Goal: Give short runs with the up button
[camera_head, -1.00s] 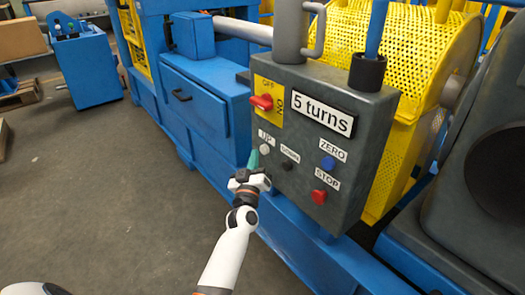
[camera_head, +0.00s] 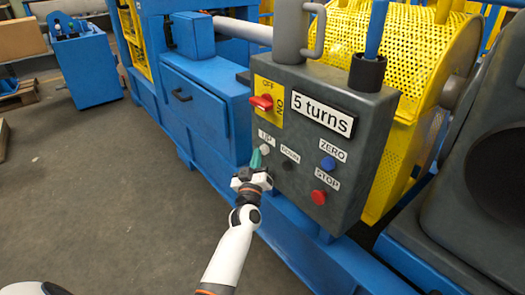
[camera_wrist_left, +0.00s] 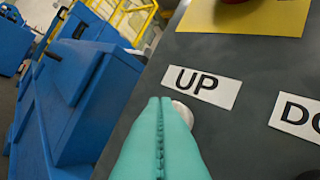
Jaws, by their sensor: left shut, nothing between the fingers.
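The grey control box (camera_head: 345,178) carries the white UP button (camera_head: 265,149), with the UP label (camera_head: 266,137) above it. The up button also shows in the left wrist view (camera_wrist_left: 183,112), partly hidden behind my fingertips. My left gripper (camera_head: 256,158) is shut and empty, its teal fingertips at the up button. In the left wrist view the fingertips (camera_wrist_left: 160,102) overlap the button's left side; I cannot tell whether they touch it. The display (camera_head: 322,114) reads "5 turns". My right gripper is not in view.
The black DOWN button (camera_head: 287,165) sits just right of the up button. The blue ZERO button (camera_head: 328,163), red STOP button (camera_head: 318,197) and red OFF/ON switch (camera_head: 262,102) share the panel. A blue drawer cabinet (camera_head: 195,105) stands left; open floor lies in front.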

